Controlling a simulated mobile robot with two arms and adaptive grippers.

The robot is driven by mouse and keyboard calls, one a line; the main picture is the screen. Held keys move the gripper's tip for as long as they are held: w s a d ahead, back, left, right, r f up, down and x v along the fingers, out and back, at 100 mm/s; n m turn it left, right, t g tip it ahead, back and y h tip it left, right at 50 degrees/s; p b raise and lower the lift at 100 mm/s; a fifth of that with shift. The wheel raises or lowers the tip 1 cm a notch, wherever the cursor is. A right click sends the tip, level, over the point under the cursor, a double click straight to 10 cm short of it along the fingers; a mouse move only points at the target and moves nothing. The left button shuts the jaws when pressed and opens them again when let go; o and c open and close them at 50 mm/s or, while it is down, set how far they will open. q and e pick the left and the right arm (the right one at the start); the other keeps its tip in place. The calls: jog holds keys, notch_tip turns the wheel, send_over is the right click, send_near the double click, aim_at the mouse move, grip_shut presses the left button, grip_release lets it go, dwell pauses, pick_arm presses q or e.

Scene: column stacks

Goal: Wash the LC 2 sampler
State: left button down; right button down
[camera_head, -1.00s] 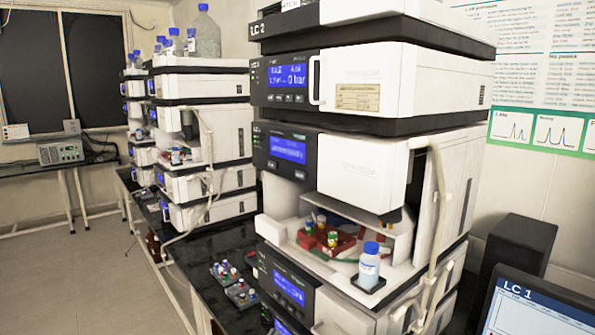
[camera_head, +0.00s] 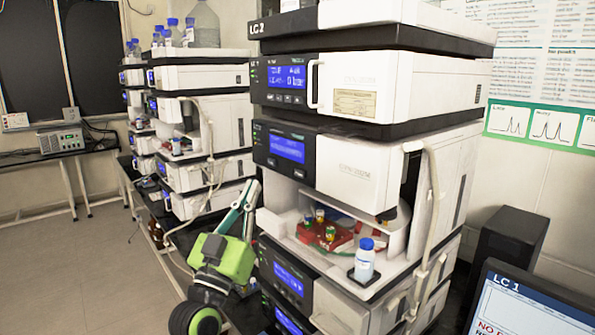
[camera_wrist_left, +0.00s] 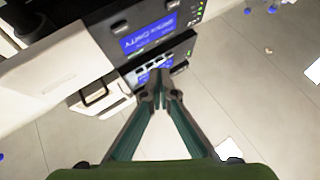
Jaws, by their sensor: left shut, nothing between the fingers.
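Inside are a red tray (camera_head: 322,236) with several small vials and a blue-capped bottle (camera_head: 364,262) at the front right. My left gripper (camera_head: 251,187), with a green body and teal fingers, is upright just left of the compartment, apart from the tray and bottle. Its fingers are together and empty. They also meet in the left wrist view (camera_wrist_left: 160,76), beside tilted module fronts. My right gripper is out of view.
Another instrument stack (camera_head: 215,130) stands behind on the left, with bottles on top. A black bench (camera_head: 183,236) runs between the stacks. A monitor marked LC 1 (camera_head: 525,305) is at the lower right, near a black box (camera_head: 510,243). Floor at left is clear.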

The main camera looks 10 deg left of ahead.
aim_at(300, 173)
pick_arm(q)
jog(key=shift+s+r, duration=0.15)
jog(key=shift+r, duration=0.2)
jog(key=w+d+b, duration=0.1)
jog(key=w+d, duration=0.4)
jog(key=w, duration=0.2)
jog(key=shift+d, duration=0.2)
jog(key=shift+w, duration=0.1)
dwell(1.5)
jog(key=shift+w+d, duration=0.25)
